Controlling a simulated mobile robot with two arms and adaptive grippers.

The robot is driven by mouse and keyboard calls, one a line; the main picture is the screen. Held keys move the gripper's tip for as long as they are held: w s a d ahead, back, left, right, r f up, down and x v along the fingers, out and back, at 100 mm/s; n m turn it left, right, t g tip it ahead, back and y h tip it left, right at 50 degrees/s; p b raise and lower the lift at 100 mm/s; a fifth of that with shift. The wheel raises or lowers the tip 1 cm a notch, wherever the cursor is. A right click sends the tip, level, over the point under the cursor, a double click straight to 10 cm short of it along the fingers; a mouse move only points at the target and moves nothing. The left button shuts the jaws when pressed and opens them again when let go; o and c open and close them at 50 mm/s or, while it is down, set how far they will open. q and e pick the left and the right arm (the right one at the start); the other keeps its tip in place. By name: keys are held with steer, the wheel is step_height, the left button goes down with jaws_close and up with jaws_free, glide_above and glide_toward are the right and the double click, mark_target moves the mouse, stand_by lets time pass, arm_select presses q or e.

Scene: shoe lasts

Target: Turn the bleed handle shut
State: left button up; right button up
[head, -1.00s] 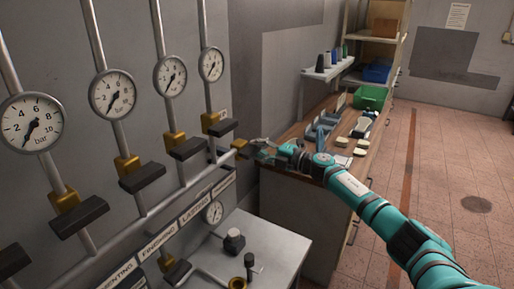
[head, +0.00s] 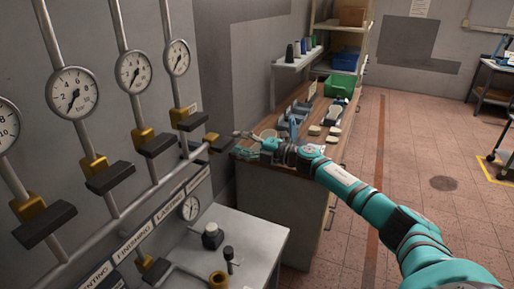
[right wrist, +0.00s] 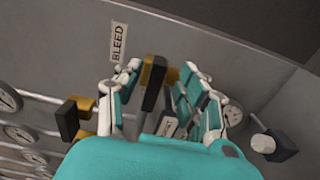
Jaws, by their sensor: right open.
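The bleed handle is a dark bar on a brass valve at the right end of the pipe manifold. In the right wrist view the bleed handle (right wrist: 153,84) stands between the spread fingers of my right gripper (right wrist: 160,95), beside the BLEED label (right wrist: 118,43). The fingers are open, with a gap visible on the handle's left side. In the head view the bleed handle (head: 223,145) is small, with my right gripper (head: 243,138) close at its right. Fingertip contact cannot be told. My left gripper is not in view.
Other brass valves with dark handles (head: 155,144) line the manifold, below round gauges (head: 177,57). A grey cabinet (head: 255,232) with knobs stands below. A wooden bench (head: 262,128) with shoe lasts lies beyond my right arm.

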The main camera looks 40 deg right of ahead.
steer(key=v, duration=0.8)
steer(key=shift+s+d, duration=0.15)
